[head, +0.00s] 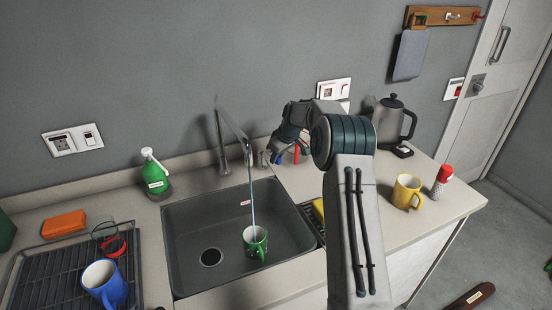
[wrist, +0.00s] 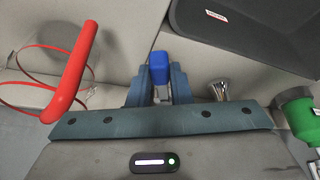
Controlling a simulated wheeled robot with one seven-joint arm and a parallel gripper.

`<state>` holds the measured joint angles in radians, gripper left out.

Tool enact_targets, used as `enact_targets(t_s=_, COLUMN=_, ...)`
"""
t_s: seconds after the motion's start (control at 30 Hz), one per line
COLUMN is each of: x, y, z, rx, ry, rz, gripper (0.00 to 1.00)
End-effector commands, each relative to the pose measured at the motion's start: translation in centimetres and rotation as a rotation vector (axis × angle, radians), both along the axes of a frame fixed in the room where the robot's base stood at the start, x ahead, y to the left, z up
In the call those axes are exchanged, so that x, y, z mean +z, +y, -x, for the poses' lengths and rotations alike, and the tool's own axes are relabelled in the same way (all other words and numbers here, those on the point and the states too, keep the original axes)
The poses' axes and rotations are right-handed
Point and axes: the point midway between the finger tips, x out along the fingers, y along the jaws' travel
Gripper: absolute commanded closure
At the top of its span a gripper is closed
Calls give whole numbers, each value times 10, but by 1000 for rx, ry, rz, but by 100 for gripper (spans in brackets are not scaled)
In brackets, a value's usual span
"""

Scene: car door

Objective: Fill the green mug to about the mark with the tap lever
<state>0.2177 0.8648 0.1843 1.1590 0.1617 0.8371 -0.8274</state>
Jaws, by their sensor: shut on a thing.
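The green mug (head: 255,245) stands upright in the sink (head: 185,245), under the spout of the tap (head: 232,125). A thin stream of water (head: 251,190) runs from the spout into the mug. The mark and the water level are too small to tell. My gripper (head: 275,155) is beside the tap, to its right. In the wrist view it is shut on the blue tap lever (wrist: 160,68), whose blue end shows between the fingers. A red lever (wrist: 75,75) stands left of the fingers in the wrist view.
A green soap bottle (head: 155,178) stands left of the tap. A drying rack (head: 60,280) with a blue mug (head: 104,284) is at the left. A kettle (head: 392,120), a yellow mug (head: 407,192) and a red-capped shaker (head: 442,180) stand on the right counter.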

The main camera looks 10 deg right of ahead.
Motion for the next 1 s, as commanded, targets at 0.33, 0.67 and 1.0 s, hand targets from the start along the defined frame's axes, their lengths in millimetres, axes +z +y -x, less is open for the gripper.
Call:
enact_targets(t_s=0.33, x=0, y=0, z=0, rx=-2, ry=0, rz=-1, gripper=60)
enact_targets(t_s=0.67, x=11, y=-4, z=4, rx=-4, ry=-2, rz=1, gripper=60)
enact_targets(t_s=1.0, x=79, y=-20, z=27, rx=-4, ry=-3, rz=1, gripper=60)
